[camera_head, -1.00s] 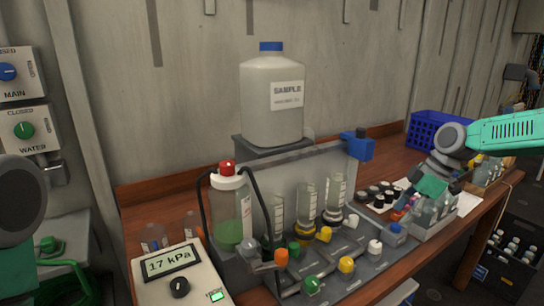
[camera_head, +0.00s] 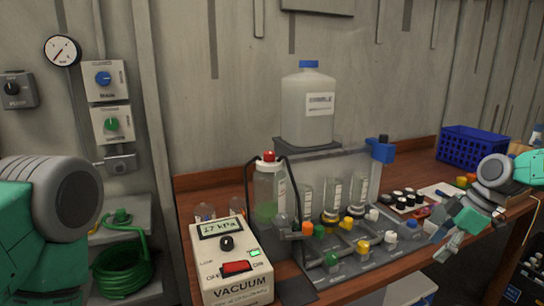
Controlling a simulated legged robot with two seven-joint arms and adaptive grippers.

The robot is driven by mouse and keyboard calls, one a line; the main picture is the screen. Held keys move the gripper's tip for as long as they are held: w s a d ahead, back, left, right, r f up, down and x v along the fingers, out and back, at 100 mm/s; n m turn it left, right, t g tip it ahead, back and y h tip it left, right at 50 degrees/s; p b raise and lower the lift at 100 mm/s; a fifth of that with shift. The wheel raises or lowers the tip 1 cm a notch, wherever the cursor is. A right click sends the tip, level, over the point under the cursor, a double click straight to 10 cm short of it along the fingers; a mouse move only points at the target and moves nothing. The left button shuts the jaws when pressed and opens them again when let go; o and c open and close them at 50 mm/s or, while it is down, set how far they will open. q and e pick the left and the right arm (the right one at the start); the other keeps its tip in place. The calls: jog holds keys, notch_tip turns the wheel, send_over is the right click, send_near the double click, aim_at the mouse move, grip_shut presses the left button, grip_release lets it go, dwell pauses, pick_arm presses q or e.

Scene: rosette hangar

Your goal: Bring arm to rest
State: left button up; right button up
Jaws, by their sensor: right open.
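My right arm (camera_head: 494,170) comes in from the right edge. Its right gripper (camera_head: 443,246) points down and left, open, with nothing seen between its fingers. It shows in front of the right end of the wooden bench (camera_head: 420,172), near the bench's front edge; its exact height above the bench is hard to tell. A large teal and grey part of my left arm (camera_head: 50,215) fills the left edge. My left gripper is out of the picture.
A green hose (camera_head: 122,270) lies at left.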

jog(key=s+a+f+m+g+b, duration=0.1)
jog(key=s+a+f+m, duration=0.2)
jog(key=s+a+f, duration=0.45)
jog(key=s+a+f+m+b, duration=0.15)
jog(key=s+a+f, duration=0.5)
jog(key=f, duration=0.65)
jog(key=s+a+f+m+h, duration=0.1)
jog(key=s+a+f+m, duration=0.25)
jog(key=s+f, duration=0.45)
pick_arm(q)
jog(key=f, duration=0.1)
jog(key=f+b, duration=0.1)
jog(key=f, duration=0.2)
jog(key=shift+w+f+b, duration=0.3)
jog(key=shift+b, duration=0.05)
pick_arm(e)
jog(key=s+d+m+h, duration=0.1)
jog(key=s+d+m, duration=0.1)
jog(key=s, duration=0.5)
jog(key=s+d+m+h, duration=0.2)
jog(key=s+d, duration=0.1)
jog(key=s, duration=0.5)
jog(key=shift+d+f+m, duration=0.2)
jog(key=shift+d+m, duration=0.15)
jog(key=shift+m, duration=0.05)
pick_arm(q)
jog(key=shift+a, duration=0.1)
pick_arm(e)
jog(key=shift+w, duration=0.15)
